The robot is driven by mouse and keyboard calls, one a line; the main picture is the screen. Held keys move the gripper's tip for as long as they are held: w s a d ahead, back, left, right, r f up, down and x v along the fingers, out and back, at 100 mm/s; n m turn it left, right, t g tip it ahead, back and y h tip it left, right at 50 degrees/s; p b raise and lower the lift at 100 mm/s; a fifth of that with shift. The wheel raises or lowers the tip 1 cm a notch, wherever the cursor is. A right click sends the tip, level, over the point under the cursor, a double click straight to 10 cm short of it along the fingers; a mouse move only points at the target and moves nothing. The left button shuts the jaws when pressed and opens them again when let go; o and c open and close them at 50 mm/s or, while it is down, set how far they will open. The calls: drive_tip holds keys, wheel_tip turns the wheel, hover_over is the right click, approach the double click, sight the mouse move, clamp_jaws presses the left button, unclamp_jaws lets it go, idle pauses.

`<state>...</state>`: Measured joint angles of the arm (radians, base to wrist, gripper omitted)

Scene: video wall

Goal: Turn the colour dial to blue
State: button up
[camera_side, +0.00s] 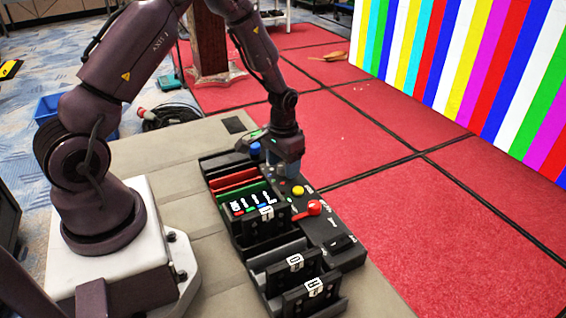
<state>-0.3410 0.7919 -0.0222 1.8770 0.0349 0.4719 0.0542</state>
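A black control console (345,258) stands on the beige platform. On its right-hand panel is a red knob with a pointer (313,207), which looks like a dial; small white markings sit around it, too small to read. I cannot tell for sure that it is the colour dial. My gripper (285,172) points down over the far part of the panel, beyond the red knob and apart from it. Its fingertips are hard to make out against the console. Whether it is open, and what lies right under it, is hidden.
A yellow button (298,190) sits between my gripper and the red knob. A blue knob (255,149) is at the console's far end. Slots hold red and green plates and black blocks with white labels (295,262).

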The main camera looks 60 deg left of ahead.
sight(283, 166)
wheel_tip(283, 166, up, 13)
idle(0.6)
drive_tip(key=s+d+r+m+t, duration=0.1)
drive_tip(key=s+d+r+t, duration=0.1)
drive_tip(key=s+d+r, duration=0.4)
drive_tip(key=s+d+r+m+t, duration=0.1)
drive_tip(key=s+d+r+t, duration=0.2)
drive_tip(key=s+d+r, duration=0.3)
drive_tip(key=s+r, duration=0.4)
drive_tip(key=s, duration=0.1)
drive_tip(key=shift+s+d+r+m+t, duration=0.25)
drive_tip(key=shift+s+m+t, duration=0.05)
drive_tip(key=shift+s+m, duration=0.1)
idle(0.9)
